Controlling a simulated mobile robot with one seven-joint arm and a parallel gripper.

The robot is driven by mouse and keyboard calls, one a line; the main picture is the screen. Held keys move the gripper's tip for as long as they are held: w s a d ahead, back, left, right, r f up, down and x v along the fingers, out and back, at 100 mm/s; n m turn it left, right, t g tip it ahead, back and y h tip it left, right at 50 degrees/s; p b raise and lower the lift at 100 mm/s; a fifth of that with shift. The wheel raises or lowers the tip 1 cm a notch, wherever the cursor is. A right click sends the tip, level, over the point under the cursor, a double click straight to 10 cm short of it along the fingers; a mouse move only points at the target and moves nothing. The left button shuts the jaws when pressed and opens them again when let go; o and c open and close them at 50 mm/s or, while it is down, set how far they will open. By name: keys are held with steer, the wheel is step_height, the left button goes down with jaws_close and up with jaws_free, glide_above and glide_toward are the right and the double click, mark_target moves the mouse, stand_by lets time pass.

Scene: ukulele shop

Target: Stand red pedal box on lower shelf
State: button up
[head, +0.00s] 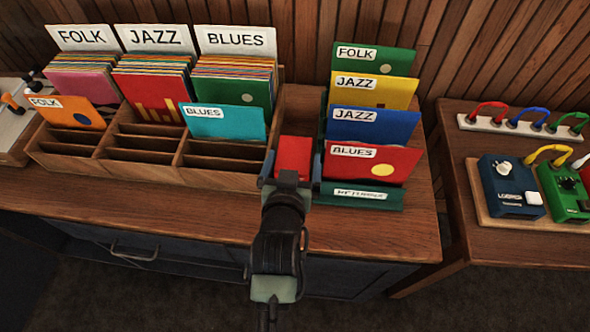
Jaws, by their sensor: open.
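A small red box (293,155), likely the red pedal box, is on the wooden counter in the gap between the record bin and the sleeve rack. My gripper (291,176) is open at its near end, with one finger toward each side. I cannot tell whether the fingers touch the box. My gripper and wrist hide its lower near part. I cannot make out a lower shelf in this view.
The divided record bin (92,165) stands close on the left. The rack (358,194) of coloured sleeves stands close on the right. Further right, a side table (510,248) holds a blue pedal (508,188), a green pedal (568,192) and coloured cables. The counter's front strip is clear.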

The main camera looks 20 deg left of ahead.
mark_target(295, 147)
steer(key=shift+f+x, duration=0.15)
steer(key=shift+x, duration=1.4)
steer(key=shift+f+x, duration=0.1)
steer(key=shift+x, duration=1.45)
steer(key=shift+s, duration=0.15)
steer(key=c, duration=1.6)
steer(key=shift+a+r, duration=0.1)
steer(key=shift+r, duration=0.05)
